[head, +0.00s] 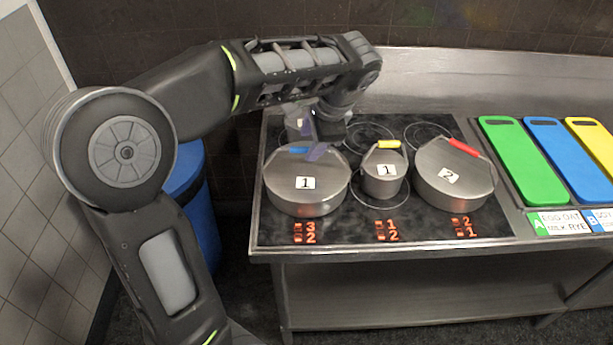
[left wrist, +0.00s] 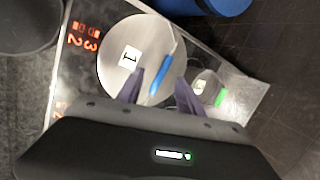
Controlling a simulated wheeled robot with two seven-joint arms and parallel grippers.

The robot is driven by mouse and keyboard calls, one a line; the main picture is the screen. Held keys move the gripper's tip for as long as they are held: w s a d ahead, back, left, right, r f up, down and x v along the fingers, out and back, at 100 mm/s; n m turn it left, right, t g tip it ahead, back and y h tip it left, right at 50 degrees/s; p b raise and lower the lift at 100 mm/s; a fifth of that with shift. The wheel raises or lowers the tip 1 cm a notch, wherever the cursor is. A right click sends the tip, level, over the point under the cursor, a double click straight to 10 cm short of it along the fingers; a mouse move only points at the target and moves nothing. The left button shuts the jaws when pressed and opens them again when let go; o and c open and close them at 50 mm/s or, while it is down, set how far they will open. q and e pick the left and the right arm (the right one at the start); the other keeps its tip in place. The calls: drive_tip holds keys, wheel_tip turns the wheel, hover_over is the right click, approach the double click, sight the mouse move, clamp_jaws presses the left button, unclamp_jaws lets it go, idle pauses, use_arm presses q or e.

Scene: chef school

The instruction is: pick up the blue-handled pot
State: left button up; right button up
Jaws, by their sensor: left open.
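The blue-handled pot (head: 305,186) is a wide steel pot with a lid labelled 1, on the left front of the black stove. Its blue handle (head: 299,149) is partly hidden by my gripper in the head view. In the left wrist view, the pot (left wrist: 112,76) lies ahead with its blue handle (left wrist: 160,80) between the fingertips. My left gripper (left wrist: 162,82) is open above the handle; I cannot tell whether it touches. The left gripper (head: 322,146) also shows in the head view, pointing down over the pot. My right gripper is not in view.
A small yellow-handled pot (head: 383,175) and a red-handled pot (head: 448,180) stand to the right. A small green-handled pot (left wrist: 205,86) stands behind the blue-handled pot. A blue bin (head: 191,188) stands left of the stove; coloured boards (head: 524,160) lie at right.

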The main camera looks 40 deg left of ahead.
sight(308, 148)
use_arm(q)
drive_tip(key=x, duration=0.1)
drive_tip(key=p+x, duration=0.1)
drive_tip(key=x, duration=0.3)
drive_tip(key=shift+w, duration=0.25)
drive_tip(key=shift+c, duration=0.3)
clamp_jaws()
idle(0.5)
idle(0.9)
